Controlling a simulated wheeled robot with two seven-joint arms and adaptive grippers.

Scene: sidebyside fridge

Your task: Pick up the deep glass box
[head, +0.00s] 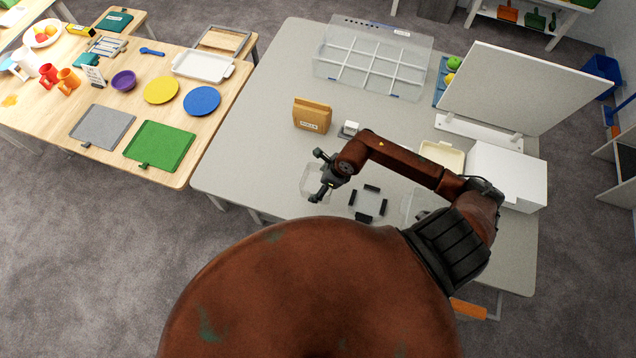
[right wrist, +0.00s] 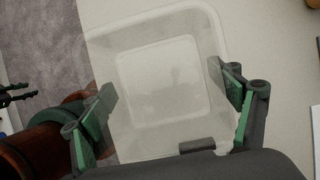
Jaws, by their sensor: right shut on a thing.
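The clear glass box (head: 308,182) is at the front-left edge of the grey table. Seen from above in the right wrist view, the box (right wrist: 160,85) is see-through with rounded corners. My right gripper (head: 318,176) is over the box, one dark finger on each side. Its green-padded fingers in the right wrist view (right wrist: 163,90) are shut on the box, by its near side walls. I cannot tell whether the box is lifted off the table.
Right of the gripper lie a grey piece with dark grips (head: 368,203) and another clear container (head: 411,205). A brown carton (head: 312,115) and a large clear divided case (head: 374,60) stand behind. A white box (head: 508,175) is on the right. The table's left part is clear.

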